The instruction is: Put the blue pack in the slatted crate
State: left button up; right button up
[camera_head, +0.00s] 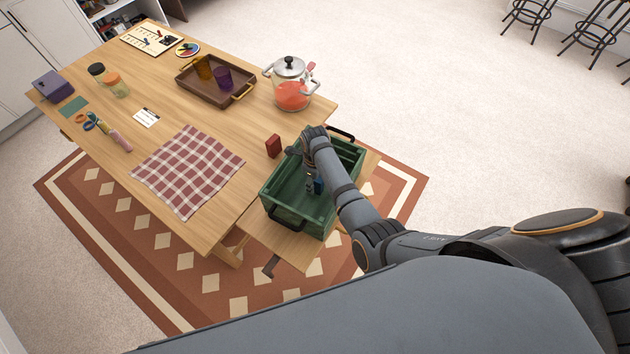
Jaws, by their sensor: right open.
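My right gripper (311,188) points down inside the crate's outline and is open. A small bit of blue (319,187), likely the blue pack, shows beside the gripper within the crate. Most of it is hidden by my arm, and I cannot tell whether it touches the crate floor. My left gripper is not in view.
A dark red box (273,146) stands close to the crate's left side. A glass pot (291,88) with red contents stands behind it. A brown tray (207,92) with cups and a checkered cloth (188,170) lie on the wooden table (215,131).

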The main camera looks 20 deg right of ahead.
notch_tip(320, 180, up, 10)
jog(key=p, duration=0.9)
jog(key=shift+r, duration=0.2)
jog(key=shift+f, duration=0.1)
